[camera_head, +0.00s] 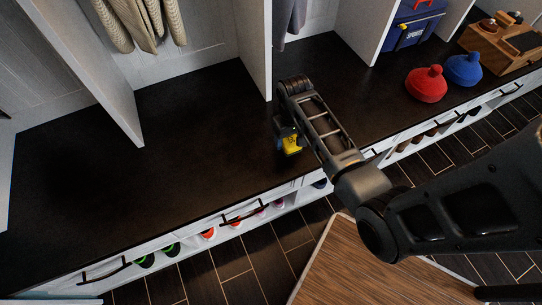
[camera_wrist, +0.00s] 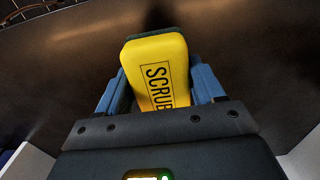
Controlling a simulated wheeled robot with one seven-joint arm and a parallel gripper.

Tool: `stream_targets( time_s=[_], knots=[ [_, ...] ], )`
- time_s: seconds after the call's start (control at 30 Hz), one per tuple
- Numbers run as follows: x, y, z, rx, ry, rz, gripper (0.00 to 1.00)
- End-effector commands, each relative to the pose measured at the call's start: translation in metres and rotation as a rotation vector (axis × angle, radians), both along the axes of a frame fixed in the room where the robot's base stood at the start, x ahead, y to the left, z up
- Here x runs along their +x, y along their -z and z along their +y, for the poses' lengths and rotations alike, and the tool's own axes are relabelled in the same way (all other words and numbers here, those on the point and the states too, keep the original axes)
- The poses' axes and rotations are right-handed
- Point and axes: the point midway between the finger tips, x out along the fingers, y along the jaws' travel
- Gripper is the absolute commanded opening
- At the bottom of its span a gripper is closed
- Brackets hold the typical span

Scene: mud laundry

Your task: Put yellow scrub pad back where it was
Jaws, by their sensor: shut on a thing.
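The yellow scrub pad (camera_wrist: 157,70) has a dark underside and the letters "SCRUB" on its face. In the wrist view my gripper (camera_wrist: 155,90) is shut on it, with a blue finger on each side. In the head view the scrub pad (camera_head: 291,145) shows as a small yellow patch below my gripper (camera_head: 286,140). It is over the dark bench top (camera_head: 190,120), near the front edge. I cannot tell whether the pad touches the bench top or is held just above it.
A red item (camera_head: 426,85) and a blue item (camera_head: 464,70) stand on the bench at right, near a wooden caddy (camera_head: 500,50) and a blue toolbox (camera_head: 411,28). White dividers split the bench. Its left part is clear. A wooden surface (camera_head: 375,265) lies in front.

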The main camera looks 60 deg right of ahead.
Motion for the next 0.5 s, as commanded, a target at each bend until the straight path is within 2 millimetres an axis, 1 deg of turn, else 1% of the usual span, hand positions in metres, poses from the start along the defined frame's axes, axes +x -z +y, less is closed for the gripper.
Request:
stream_targets(
  time_s=[0.03,0.2,0.3,0.4,0.5],
  knots=[
    [0.007,0.007,0.01,0.001,-0.005,0.001,0.29],
    [0.023,0.024,0.032,0.001,-0.001,0.001,0.29],
    [0.028,0.029,0.039,0.0,-0.001,0.0,0.29],
    [0.03,0.033,0.042,0.0,0.001,0.0,0.29],
    [0.03,0.046,0.042,0.001,0.002,0.001,0.29]
  ],
)
